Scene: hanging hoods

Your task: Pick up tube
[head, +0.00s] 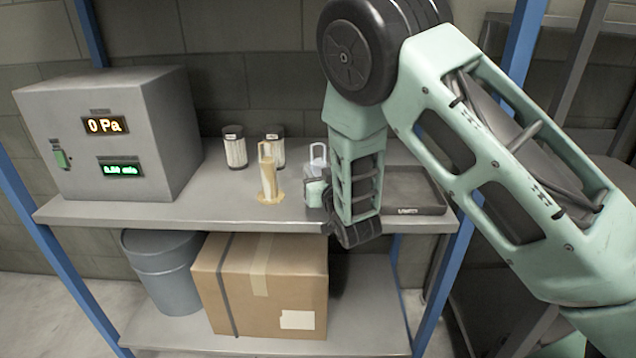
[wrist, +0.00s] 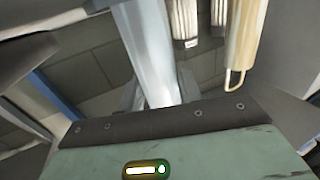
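A pale, translucent tube (wrist: 150,50) stretches from the top to the middle of the wrist view. In the head view a whitish piece with a loop (head: 318,158), likely the same tube, stands on the shelf beside my gripper (head: 322,192). In the wrist view the grey fingers of my gripper (wrist: 158,96) show on either side of the tube's near end. I cannot tell whether they press on it. A tan tube (head: 267,175) with a loop at its top stands on a flat tan base to the left; it also shows in the wrist view (wrist: 243,45).
Two white ribbed cylinders with dark caps (head: 235,150) (head: 275,148) stand behind the tan tube. A grey box with displays (head: 125,140) fills the shelf's left end. A dark tray (head: 410,190) lies right of my arm. A carton (head: 262,285) and bin (head: 162,265) stand below.

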